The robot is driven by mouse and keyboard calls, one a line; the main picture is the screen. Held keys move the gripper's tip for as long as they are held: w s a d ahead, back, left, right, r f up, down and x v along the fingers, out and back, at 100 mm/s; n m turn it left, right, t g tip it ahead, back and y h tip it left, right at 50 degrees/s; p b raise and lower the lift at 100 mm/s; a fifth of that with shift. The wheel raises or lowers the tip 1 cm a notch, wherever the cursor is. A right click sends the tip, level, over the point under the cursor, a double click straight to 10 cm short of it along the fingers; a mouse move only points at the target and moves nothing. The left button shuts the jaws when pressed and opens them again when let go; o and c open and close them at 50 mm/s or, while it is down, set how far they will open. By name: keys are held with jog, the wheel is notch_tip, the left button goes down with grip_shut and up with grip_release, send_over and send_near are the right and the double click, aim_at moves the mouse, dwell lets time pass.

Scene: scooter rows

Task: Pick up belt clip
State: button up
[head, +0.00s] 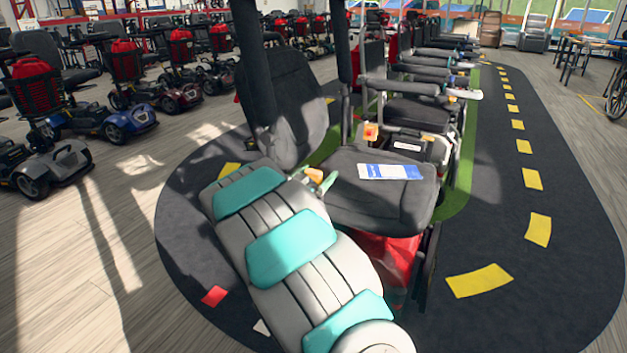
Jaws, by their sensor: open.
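My gripper (316,181) is at the far end of my grey and teal arm, low over the left edge of a black wheelchair seat (380,205). Its green fingertips are small and partly hidden by the arm; it is open. A small orange piece (313,174) shows right at the fingertips, and I cannot tell whether they touch it. Another small orange and red piece (371,131) is at the back of the seat. Either could be the belt clip; I cannot make out a clip shape in either.
A blue and white card (390,171) lies on the seat. A black backrest (282,105) stands left of the gripper. More wheelchairs (415,108) line up behind. Scooters (130,95) with red baskets stand at left. The dark track with yellow dashes (533,179) is clear at right.

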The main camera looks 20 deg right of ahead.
jog(key=shift+w+d, duration=0.3)
jog(key=shift+d, duration=0.05)
jog(key=c, duration=1.5)
